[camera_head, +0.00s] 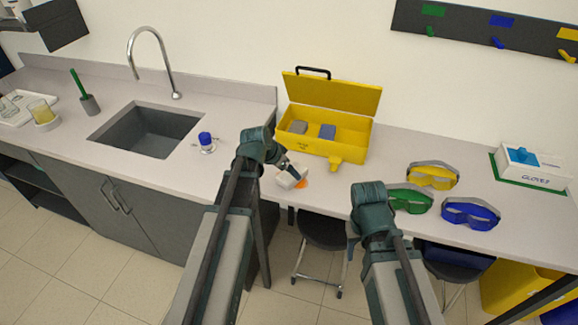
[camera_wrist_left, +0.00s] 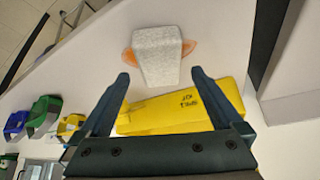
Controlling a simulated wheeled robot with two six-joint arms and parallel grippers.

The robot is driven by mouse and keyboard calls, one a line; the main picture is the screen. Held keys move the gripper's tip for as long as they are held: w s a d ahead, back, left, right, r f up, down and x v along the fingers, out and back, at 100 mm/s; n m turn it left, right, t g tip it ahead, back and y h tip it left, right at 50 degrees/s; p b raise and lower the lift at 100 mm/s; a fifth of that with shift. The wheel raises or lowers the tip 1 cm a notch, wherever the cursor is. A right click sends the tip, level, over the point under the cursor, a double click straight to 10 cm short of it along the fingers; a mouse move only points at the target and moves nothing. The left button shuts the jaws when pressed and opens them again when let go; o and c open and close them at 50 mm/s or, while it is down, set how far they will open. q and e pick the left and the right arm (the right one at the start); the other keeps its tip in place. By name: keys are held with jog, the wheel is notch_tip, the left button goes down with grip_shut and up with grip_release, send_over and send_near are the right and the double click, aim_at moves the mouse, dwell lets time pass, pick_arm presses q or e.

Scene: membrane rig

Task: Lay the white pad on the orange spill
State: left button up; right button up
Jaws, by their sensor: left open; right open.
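The white pad (camera_wrist_left: 158,55) lies on the counter over the middle of the orange spill (camera_wrist_left: 189,47), which shows on both sides of it in the left wrist view. In the head view the pad (camera_head: 287,181) is partly hidden by my left gripper (camera_head: 291,170), and some orange spill (camera_head: 302,184) shows at its right. My left gripper (camera_wrist_left: 160,76) is open and empty, its fingertips just short of the pad and apart from it. My right gripper (camera_head: 352,238) is open and holds nothing visible, near the counter's front edge; its wrist partly hides it.
An open yellow case (camera_head: 350,140) stands behind the pad. Yellow (camera_head: 432,178), green (camera_head: 408,203) and blue goggles (camera_head: 470,214) lie to the right, with a glove box (camera_head: 530,168) beyond. A blue-topped item (camera_head: 205,140) stands between the sink (camera_head: 150,130) and the pad.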

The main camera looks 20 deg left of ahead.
pick_arm(q)
jog(key=p+v, duration=0.5)
jog(key=v, duration=0.3)
jog(key=s+d+f+g+y, duration=0.1)
jog(key=s+d+g+y, duration=0.1)
jog(key=s+d, duration=0.6)
jog(key=s+d+f+n+g+y, duration=0.1)
jog(key=s+d+f+g+y, duration=0.1)
jog(key=s+d, duration=0.6)
jog(key=shift+s+d+g, duration=0.15)
jog(key=shift+s+g, duration=0.7)
jog(key=shift+g, duration=0.05)
jog(key=shift+f, duration=0.1)
jog(key=shift+f+b, duration=0.45)
jog(key=shift+f, duration=0.15)
